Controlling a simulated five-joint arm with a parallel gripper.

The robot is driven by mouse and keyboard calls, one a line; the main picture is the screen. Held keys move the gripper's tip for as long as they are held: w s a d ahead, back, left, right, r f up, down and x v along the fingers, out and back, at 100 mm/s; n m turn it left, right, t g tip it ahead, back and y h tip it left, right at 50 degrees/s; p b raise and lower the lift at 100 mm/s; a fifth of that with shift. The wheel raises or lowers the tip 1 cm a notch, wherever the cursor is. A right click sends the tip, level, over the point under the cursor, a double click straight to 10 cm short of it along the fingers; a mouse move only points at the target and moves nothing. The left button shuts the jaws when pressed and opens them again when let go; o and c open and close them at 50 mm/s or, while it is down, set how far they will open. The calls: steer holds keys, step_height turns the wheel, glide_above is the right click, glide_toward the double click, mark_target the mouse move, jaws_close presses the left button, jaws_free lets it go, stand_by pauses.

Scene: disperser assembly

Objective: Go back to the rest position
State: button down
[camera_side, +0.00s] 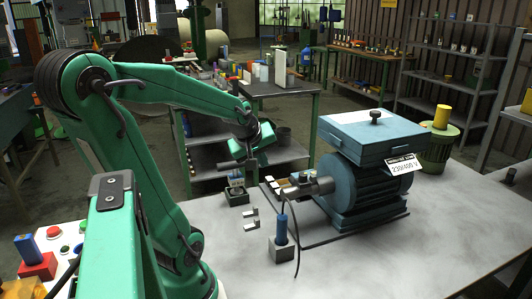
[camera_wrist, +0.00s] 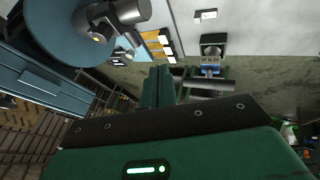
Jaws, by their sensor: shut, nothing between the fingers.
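My gripper (camera_side: 250,152) is raised above the far edge of the grey table in the side view, at the end of my green arm. In the wrist view its two green fingers (camera_wrist: 158,86) are together, with nothing between them. A grey cylinder (camera_wrist: 210,84) shows just right of the fingers; I cannot tell whether it touches them. The blue motor (camera_side: 370,185) with its terminal box and a "230/400 V" tag stands on the table to the right of my gripper. It also shows at the upper left of the wrist view (camera_wrist: 55,38).
A grey block with a blue-handled tool (camera_side: 281,240) stands in front of the motor, a dark cable beside it. A small dark holder (camera_side: 237,194) sits near the table's left edge. A green and yellow container (camera_side: 440,140) stands behind the motor. The table's front right is clear.

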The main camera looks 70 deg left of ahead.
steer(key=shift+s+d+r, duration=0.15)
steer(key=shift+r, duration=0.15)
steer(key=shift+d, duration=0.1)
steer(key=s+d+r+m+h, duration=0.1)
steer(key=d+m+h, duration=0.1)
steer(key=d+m, duration=0.6)
steer(key=s+d+r+m+h, duration=0.1)
steer(key=d+m+h, duration=0.1)
steer(key=d+m, duration=0.7)
steer(key=d, duration=0.3)
steer(key=shift+s+d+r, duration=0.2)
steer(key=shift+s+d, duration=0.05)
steer(key=shift+d, duration=0.15)
